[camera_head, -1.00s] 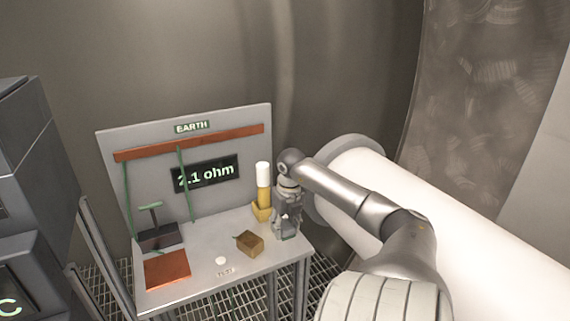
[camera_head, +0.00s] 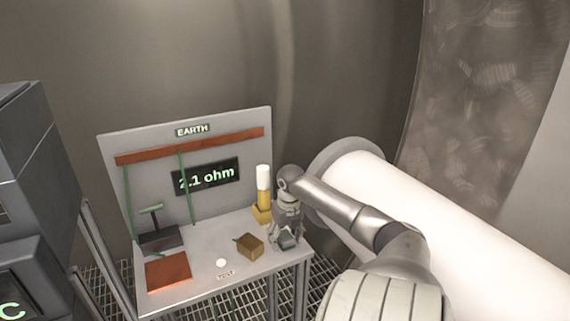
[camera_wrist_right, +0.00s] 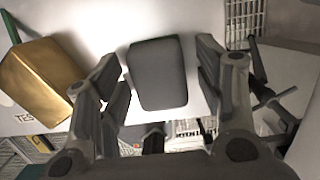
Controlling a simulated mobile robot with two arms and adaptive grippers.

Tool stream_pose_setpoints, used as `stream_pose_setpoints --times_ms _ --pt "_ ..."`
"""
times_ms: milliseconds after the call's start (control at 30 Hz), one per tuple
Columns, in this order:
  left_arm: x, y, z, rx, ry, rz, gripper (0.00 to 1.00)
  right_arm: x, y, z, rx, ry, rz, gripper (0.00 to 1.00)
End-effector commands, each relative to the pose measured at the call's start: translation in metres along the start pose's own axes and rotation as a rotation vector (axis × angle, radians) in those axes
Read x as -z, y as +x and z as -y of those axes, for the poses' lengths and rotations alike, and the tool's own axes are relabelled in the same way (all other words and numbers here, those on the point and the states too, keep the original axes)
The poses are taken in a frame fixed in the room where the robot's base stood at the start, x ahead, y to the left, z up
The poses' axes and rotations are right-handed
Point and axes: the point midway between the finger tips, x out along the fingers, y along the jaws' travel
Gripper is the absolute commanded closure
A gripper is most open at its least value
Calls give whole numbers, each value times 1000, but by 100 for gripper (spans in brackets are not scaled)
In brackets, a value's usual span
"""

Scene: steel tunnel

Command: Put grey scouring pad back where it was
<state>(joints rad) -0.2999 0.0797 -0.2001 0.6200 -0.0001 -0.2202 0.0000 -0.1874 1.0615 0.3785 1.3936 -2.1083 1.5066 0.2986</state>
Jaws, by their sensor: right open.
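The grey scouring pad (camera_head: 288,242) is at the right front corner of the bench top. In the right wrist view the pad (camera_wrist_right: 157,73) shows as a dark grey rounded block lying between my spread fingers, with a gap on each side. My right gripper (camera_head: 286,236) points down over the pad and is open around it. Its fingers (camera_wrist_right: 160,80) frame the pad in the wrist view. My left gripper is not in view.
The bench (camera_head: 205,275) also holds a brass block (camera_head: 250,245), a yellow holder with a white-topped cylinder (camera_head: 263,190), a white disc (camera_head: 221,262), a copper plate (camera_head: 168,271) and a dark clamp (camera_head: 160,241). A panel reading 2.1 ohm (camera_head: 206,176) stands behind. A white pipe (camera_head: 440,220) runs at right.

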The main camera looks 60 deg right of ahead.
Motion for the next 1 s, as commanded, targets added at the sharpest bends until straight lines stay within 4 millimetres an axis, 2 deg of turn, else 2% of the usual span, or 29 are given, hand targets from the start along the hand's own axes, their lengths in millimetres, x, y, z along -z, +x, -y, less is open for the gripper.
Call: stream_pose_setpoints --times_ms 133,267,700,833,1000 --pt "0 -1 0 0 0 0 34 0 -2 0 -1 0 0 39" --pt "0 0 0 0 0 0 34 -1 -11 1 2 -1 1 39" --pt "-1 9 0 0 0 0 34 -1 -98 0 0 -1 1 39" --pt "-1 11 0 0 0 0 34 -1 -114 0 0 0 1 39" --pt "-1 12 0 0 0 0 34 0 -123 0 -1 1 -1 39"
